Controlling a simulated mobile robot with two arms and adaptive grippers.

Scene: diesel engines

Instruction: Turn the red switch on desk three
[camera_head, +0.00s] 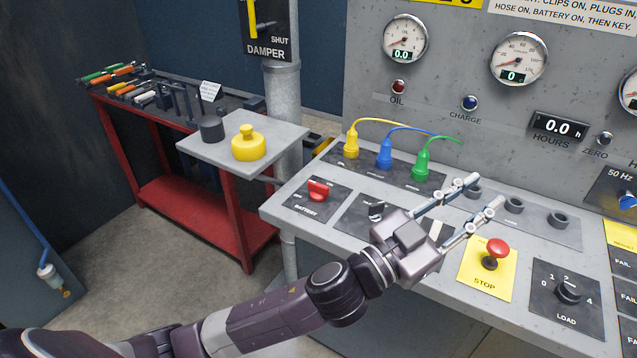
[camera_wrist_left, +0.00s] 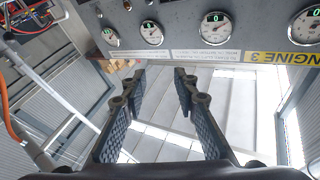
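The red switch (camera_head: 318,190) sits on a black plate labelled BATTERY at the left end of the sloped grey desk (camera_head: 270,212). My left gripper (camera_head: 485,192) is open, with two spread fingers and nothing between them. It is over the middle of the desk, well to the right of the red switch and apart from it. In the left wrist view the open fingers (camera_wrist_left: 160,85) show empty, with the gauge panel above. The red switch is not visible there. A sign (camera_wrist_left: 280,57) reading ENGINE 3 shows on that panel. My right gripper is not in view.
Yellow, blue and green plugs (camera_head: 385,156) stand behind the red switch. A red STOP button (camera_head: 498,248) and a LOAD knob (camera_head: 568,292) are right of my arm. A side shelf (camera_head: 285,131) holds a yellow weight-like piece (camera_head: 248,145). A red tool bench (camera_head: 190,218) stands left.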

